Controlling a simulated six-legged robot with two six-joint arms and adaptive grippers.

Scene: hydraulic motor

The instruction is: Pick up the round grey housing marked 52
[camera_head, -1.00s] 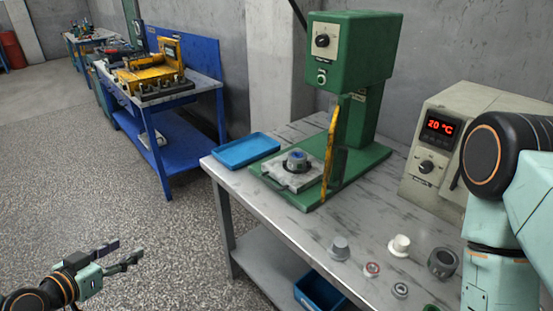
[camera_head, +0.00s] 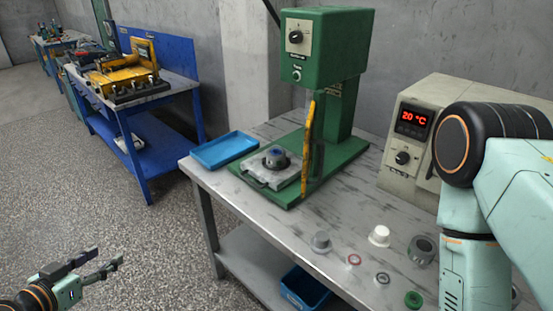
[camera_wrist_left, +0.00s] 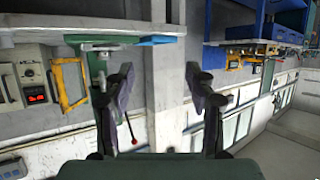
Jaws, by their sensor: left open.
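A round dark grey housing (camera_head: 422,250) with an open centre stands on the right part of the metal table (camera_head: 240,210). A smaller grey stepped part (camera_head: 320,241) stands left of it. My left gripper (camera_head: 107,256) is open and empty, over the floor left of the table and well apart from the parts. Its spread fingers also show in the left wrist view (camera_wrist_left: 160,70). My right arm shows at right; its gripper is out of view.
A green press (camera_head: 328,70) stands on the table beside a blue tray (camera_head: 224,150). A heater box (camera_head: 405,150) stands behind. Floor at left is clear.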

